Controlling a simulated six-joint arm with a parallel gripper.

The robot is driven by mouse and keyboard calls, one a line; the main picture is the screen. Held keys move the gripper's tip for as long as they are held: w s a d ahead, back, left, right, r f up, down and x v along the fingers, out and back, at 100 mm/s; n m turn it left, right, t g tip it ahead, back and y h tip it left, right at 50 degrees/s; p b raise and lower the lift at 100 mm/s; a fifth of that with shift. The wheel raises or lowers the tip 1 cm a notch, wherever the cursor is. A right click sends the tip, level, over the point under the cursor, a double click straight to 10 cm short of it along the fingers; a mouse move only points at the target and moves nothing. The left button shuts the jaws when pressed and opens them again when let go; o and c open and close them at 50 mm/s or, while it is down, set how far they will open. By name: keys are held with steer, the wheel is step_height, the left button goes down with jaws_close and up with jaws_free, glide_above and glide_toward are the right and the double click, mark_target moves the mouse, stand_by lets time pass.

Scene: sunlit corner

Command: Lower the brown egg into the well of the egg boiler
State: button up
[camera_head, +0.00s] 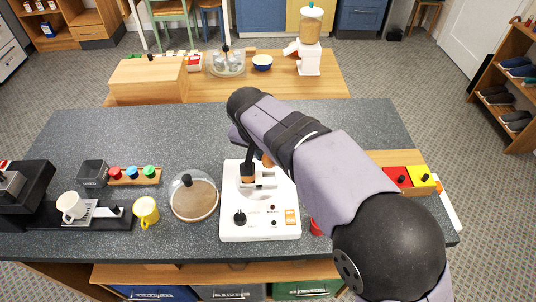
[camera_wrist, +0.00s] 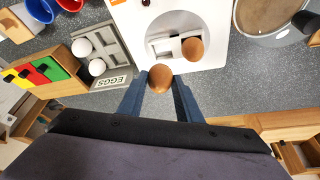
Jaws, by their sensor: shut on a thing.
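My gripper (camera_wrist: 158,86) is shut on a brown egg (camera_wrist: 160,76), with one blue finger on each side. The white egg boiler (camera_head: 232,226) stands on the grey counter; it also shows in the wrist view (camera_wrist: 222,20). Its round recess holds light wells, and a second brown egg (camera_wrist: 192,48) sits in the one at right in the wrist view. The neighbouring well (camera_wrist: 163,46) looks empty. The held egg appears just short of the recess in the wrist view, apart from it; its height is hard to tell. In the head view my arm hides much of the gripper.
A grey tray marked EGGS (camera_wrist: 111,79) holds two white eggs beside the boiler. A glass dome (camera_head: 194,196) stands close to the boiler's left in the head view. A wooden block with coloured squares (camera_head: 408,180) lies to the right. The counter behind the dome is clear.

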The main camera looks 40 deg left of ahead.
mark_target(267, 167)
steer(key=shift+f, duration=0.15)
steer(key=shift+f+b, duration=0.55)
steer(key=shift+f, duration=0.05)
steer(key=shift+f+b, duration=1.75)
steer(key=shift+f, duration=0.6)
stand_by(1.7)
steer(key=o, duration=0.8)
